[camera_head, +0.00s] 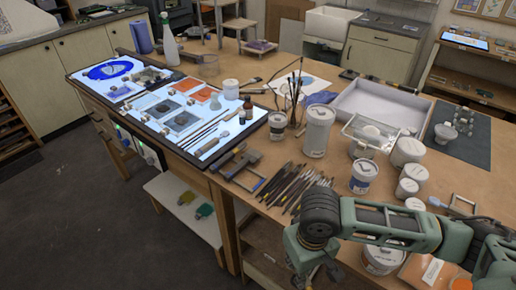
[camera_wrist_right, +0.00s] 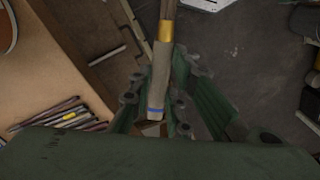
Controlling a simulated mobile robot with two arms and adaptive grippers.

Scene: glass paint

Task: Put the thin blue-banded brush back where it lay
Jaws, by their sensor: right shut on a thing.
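My right gripper (camera_wrist_right: 155,98) is shut on a brush (camera_wrist_right: 158,72) with a blue band near one end of its pale handle and a gold-coloured ferrule (camera_wrist_right: 166,31). The far end of the brush runs out of the top of the wrist view. In the head view my right gripper (camera_head: 318,272) hangs at the table's front edge, mostly hidden by its own arm, and the brush cannot be made out there. A row of several brushes (camera_head: 296,188) lies on the table just behind the gripper; these also show in the wrist view (camera_wrist_right: 62,116). My left gripper is in neither view.
Left of the brush row lie wooden tools (camera_head: 240,163) and a lit glass panel (camera_head: 262,112). A jar of upright brushes (camera_head: 297,112), a white tub (camera_head: 318,132) and a labelled pot (camera_head: 363,176) stand behind it. Open floor (camera_head: 90,220) lies in front of the table.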

